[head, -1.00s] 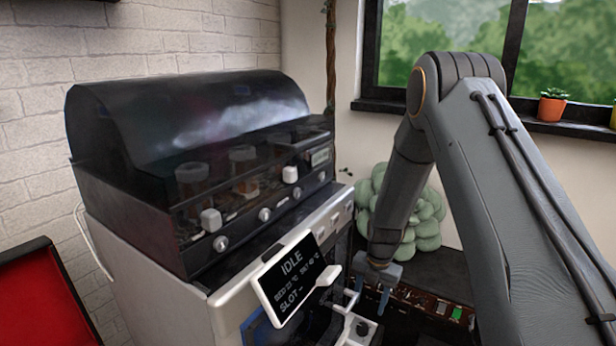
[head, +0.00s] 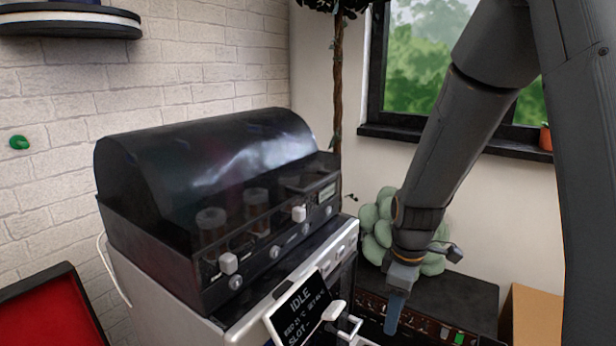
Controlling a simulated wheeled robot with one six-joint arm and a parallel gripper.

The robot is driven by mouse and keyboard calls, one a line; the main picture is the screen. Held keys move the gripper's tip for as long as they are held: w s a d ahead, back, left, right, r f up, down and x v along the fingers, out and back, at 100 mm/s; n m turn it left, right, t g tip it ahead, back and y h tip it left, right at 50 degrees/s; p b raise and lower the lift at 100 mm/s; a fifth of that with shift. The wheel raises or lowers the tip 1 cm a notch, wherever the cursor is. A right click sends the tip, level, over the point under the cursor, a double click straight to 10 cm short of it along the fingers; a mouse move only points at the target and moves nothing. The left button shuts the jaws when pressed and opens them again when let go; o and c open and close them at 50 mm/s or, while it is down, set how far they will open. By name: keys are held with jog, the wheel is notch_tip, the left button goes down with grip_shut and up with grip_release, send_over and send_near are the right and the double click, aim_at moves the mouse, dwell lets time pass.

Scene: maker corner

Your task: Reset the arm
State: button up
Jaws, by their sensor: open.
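My gripper (head: 396,309) hangs at the end of my arm in the lower middle right of the head view, pointing down. Its blue-grey fingers overlap in this view, and nothing shows between them. It is just right of the machine's front and apart from it, in front of a dark low cabinet (head: 462,292). The machine (head: 205,165) has a dark curved hood and a tilted screen (head: 301,308) reading IDLE.
The machine's white handle (head: 334,311) juts out close to the left of my gripper. A green rounded plant (head: 375,232) stands behind my arm. A cardboard-coloured box (head: 537,315) is at the lower right. A red panel (head: 48,312) is at the lower left.

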jog(key=s+r+m+p, duration=0.2)
jog(key=s+r+m, duration=0.3)
jog(key=s+m, duration=0.1)
jog(key=s+r+m+p, duration=0.1)
jog(key=s+r+m, duration=0.3)
jog(key=s+m, duration=0.2)
jog(key=shift+s+r+p, duration=0.35)
jog(key=shift+s+r, duration=0.05)
jog(key=shift+s, duration=0.95)
